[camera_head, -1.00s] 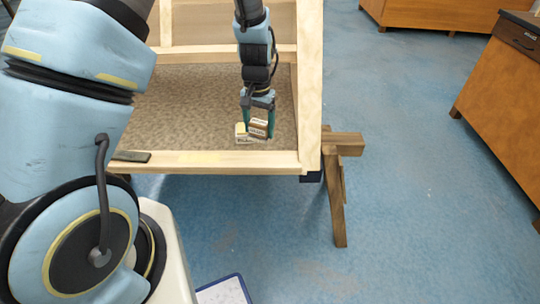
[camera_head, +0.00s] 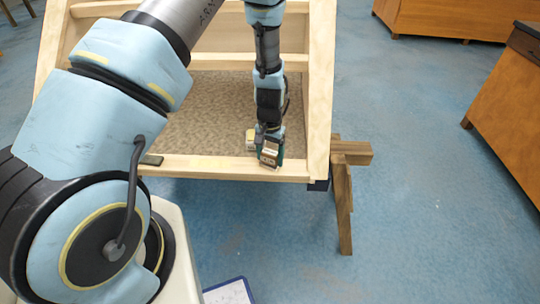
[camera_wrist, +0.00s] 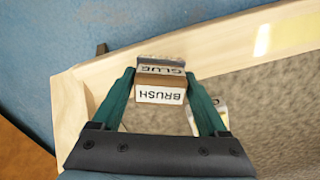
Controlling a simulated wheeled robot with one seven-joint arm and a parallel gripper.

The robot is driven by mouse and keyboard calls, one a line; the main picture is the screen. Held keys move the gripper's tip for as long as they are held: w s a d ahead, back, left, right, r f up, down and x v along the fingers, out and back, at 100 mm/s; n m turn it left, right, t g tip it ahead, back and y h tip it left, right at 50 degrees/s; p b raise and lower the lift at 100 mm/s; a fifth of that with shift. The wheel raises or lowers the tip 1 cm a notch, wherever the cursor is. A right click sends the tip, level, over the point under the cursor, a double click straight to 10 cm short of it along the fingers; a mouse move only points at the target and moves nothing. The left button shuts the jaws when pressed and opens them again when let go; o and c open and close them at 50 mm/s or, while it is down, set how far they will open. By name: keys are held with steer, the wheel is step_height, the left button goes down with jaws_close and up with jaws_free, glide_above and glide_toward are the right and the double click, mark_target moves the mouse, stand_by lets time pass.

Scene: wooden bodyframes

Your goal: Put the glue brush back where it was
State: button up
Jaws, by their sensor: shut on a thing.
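The glue brush (camera_wrist: 160,90) is a brown block with white labels reading GLUE and BRUSH. In the wrist view it sits between the two green fingers of my gripper (camera_wrist: 165,85), which is shut on it. In the head view my gripper (camera_head: 270,150) holds the glue brush (camera_head: 269,156) over the near right part of the wooden frame, close to its front rail. I cannot tell whether the brush touches the rail.
A pale and yellow block (camera_head: 251,138) is on the patterned panel (camera_head: 200,125), just left of my gripper. A dark flat item (camera_head: 151,160) lies at the front rail (camera_head: 215,168). A wooden trestle (camera_head: 343,195) supports the frame's right side. Blue floor lies beyond.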

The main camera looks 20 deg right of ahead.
mark_target(270, 152)
steer(key=shift+f, duration=0.25)
steer(key=o, duration=1.2)
steer(key=shift+r, duration=0.1)
steer(key=shift+r, duration=0.15)
step_height(270, 152, up, 12)
steer(key=b, duration=0.3)
steer(key=w+a+r+n, duration=0.15)
steer(key=a+r, duration=0.25)
steer(key=a, duration=0.4)
steer(key=w+a+r+n, duration=0.1)
steer(key=a+r+n, duration=0.1)
steer(key=a+r, duration=0.35)
steer(key=s+a+r+n, duration=0.1)
steer(key=s+a, duration=0.1)
steer(key=a, duration=0.3)
steer(key=s+a+n+t, duration=0.1)
steer(key=s+a+n, duration=0.1)
steer(key=a, duration=0.4)
steer(key=s+a+r+n, duration=0.1)
steer(key=s+a, duration=0.1)
steer(key=a, duration=0.3)
steer(key=shift+s+a+r+n+t, duration=0.25)
steer(key=shift+a+r+n+t, duration=0.05)
steer(key=shift+a+r+n, duration=0.05)
